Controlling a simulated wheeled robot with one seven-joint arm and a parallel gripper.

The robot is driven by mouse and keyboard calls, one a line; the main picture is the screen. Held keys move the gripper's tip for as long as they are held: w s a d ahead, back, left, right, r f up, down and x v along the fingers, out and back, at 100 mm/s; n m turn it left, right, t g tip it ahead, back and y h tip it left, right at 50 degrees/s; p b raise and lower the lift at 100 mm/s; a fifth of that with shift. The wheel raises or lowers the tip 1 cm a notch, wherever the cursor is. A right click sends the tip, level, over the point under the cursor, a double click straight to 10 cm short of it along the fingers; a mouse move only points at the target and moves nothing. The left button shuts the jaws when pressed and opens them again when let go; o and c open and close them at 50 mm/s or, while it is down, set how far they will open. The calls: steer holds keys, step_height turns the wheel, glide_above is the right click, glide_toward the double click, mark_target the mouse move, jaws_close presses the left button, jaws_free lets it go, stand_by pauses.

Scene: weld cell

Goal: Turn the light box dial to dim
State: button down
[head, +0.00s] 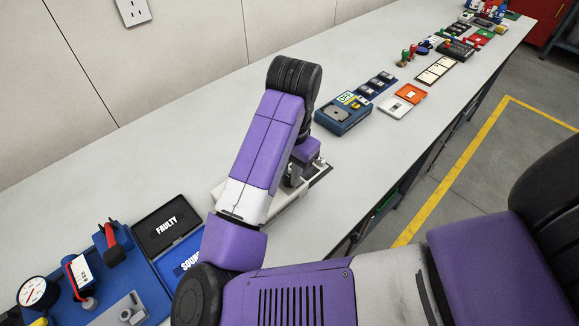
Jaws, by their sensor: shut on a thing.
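A low pale box (283,207), which I take to be the light box, sits on the bench under the end of my arm. A dark strip shows along its right side. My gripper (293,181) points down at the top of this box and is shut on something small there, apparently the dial. The dial itself is hidden by my gripper and arm, so its setting and any markings cannot be read. My forearm also covers much of the box's left part.
Left are black FAULTY (166,228) and blue SOUND (187,262) trays, a blue board with clamps, and a round gauge (34,292). Beyond my gripper stand a blue instrument (342,115) and an orange-and-white case (404,100). Bare bench (130,180) lies along the wall.

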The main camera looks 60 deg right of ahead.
steer(key=shift+n, duration=0.3)
steer(key=c, duration=1.2)
jaws_free()
steer(key=shift+c, duration=0.2)
steer(key=shift+r, duration=0.15)
step_height(320, 180, up, 8)
steer(key=shift+s+f+p, duration=0.15)
steer(key=shift+f+p, duration=0.05)
steer(key=shift+p, duration=0.6)
